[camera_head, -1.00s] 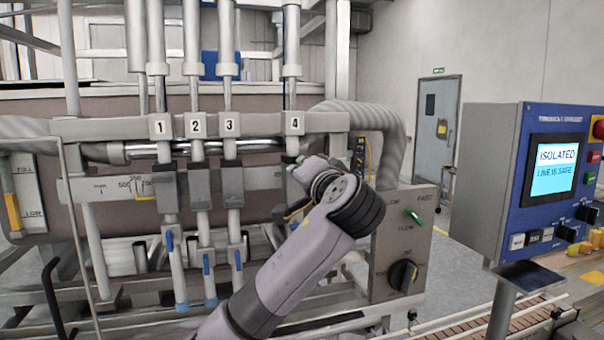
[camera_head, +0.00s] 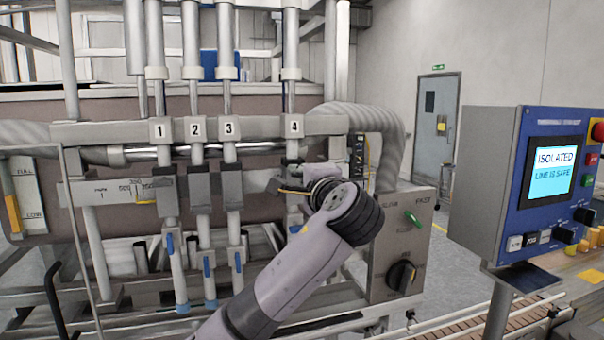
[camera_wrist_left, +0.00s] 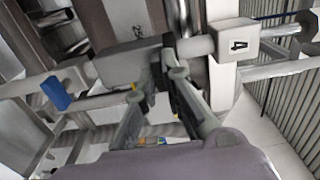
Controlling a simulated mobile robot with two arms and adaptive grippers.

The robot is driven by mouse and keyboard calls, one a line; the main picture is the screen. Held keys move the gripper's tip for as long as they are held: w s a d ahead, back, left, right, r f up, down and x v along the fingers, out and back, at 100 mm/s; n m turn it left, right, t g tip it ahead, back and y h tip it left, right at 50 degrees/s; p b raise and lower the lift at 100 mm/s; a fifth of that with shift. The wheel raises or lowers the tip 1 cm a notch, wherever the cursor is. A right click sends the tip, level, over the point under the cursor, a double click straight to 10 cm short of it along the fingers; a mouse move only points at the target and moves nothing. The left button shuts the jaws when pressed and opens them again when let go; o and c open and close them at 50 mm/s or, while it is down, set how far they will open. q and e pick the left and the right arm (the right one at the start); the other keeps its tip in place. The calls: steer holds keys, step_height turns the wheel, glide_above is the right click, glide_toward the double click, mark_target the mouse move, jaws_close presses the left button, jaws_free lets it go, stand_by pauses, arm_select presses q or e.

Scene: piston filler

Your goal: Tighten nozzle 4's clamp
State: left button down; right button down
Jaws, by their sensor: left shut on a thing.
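Nozzle 4 is the rightmost numbered tube, below the white "4" plate (camera_head: 292,126). The plate also shows in the wrist view (camera_wrist_left: 238,45). My left arm comes up from the bottom of the head view, and its gripper (camera_head: 284,187) is at nozzle 4, below the plate. In the wrist view the gripper's fingers (camera_wrist_left: 168,78) are close together beside nozzle 4's grey block (camera_wrist_left: 128,60), shut on its clamp. The fingers hide most of the clamp, so I cannot tell its exact position. My right gripper is not in view.
Nozzles 1, 2 and 3 (camera_head: 233,187) stand to the left with blue levers. A grey control box (camera_head: 404,240) stands close right of my wrist. A blue panel (camera_head: 520,180) reads "ISOLATED, LINE IS SAFE". A conveyor (camera_head: 440,326) runs at lower right.

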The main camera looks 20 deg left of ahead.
arm_select(q)
steer(key=shift+f, duration=0.1)
stand_by(0.4)
steer(key=c, duration=1.7)
jaws_free()
steer(key=shift+d, duration=0.1)
steer(key=v, duration=1.2)
